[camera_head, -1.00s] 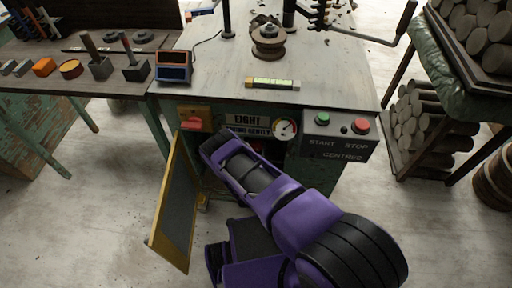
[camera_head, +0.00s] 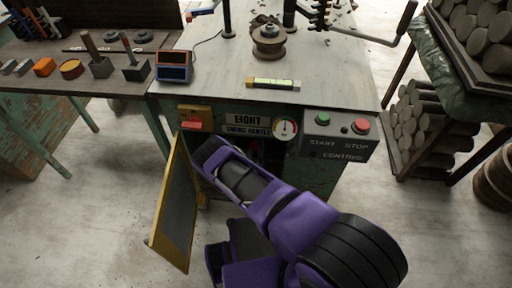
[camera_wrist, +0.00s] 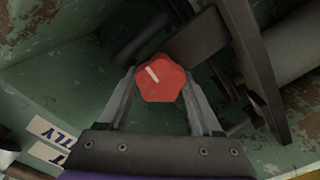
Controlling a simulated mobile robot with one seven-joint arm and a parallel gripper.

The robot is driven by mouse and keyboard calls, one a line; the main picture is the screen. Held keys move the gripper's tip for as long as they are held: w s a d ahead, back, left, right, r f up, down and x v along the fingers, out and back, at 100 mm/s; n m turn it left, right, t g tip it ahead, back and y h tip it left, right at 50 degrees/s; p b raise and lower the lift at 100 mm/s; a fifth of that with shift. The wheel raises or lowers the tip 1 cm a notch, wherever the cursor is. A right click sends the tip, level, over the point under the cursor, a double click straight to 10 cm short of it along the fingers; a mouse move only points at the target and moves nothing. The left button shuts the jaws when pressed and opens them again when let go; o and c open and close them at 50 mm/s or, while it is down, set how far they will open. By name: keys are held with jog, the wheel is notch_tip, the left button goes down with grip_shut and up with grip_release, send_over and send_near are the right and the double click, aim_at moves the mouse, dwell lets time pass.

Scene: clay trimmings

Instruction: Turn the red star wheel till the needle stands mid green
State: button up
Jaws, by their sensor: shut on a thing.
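The red star wheel (camera_wrist: 160,78) shows in the wrist view, with a white mark slanting to the upper left. My gripper (camera_wrist: 158,82) has one finger on each side of it and is shut on it. In the head view my wrist reaches into the open cabinet under the bench, where the wheel and fingertips are hidden. The round gauge (camera_head: 285,129) is on the cabinet front. Its needle stands about upright; the coloured zones are too small to tell for sure.
A yellow-edged door (camera_head: 175,205) hangs open left of my arm. A dark bar (camera_wrist: 258,65) runs close to the right finger. A control box (camera_head: 339,134) with green and red buttons is right of the gauge. A level (camera_head: 273,83) lies on the bench above.

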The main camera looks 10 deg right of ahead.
jog(key=shift+n, duration=0.6)
jog(key=o, duration=1.4)
jog(key=shift+s, duration=0.2)
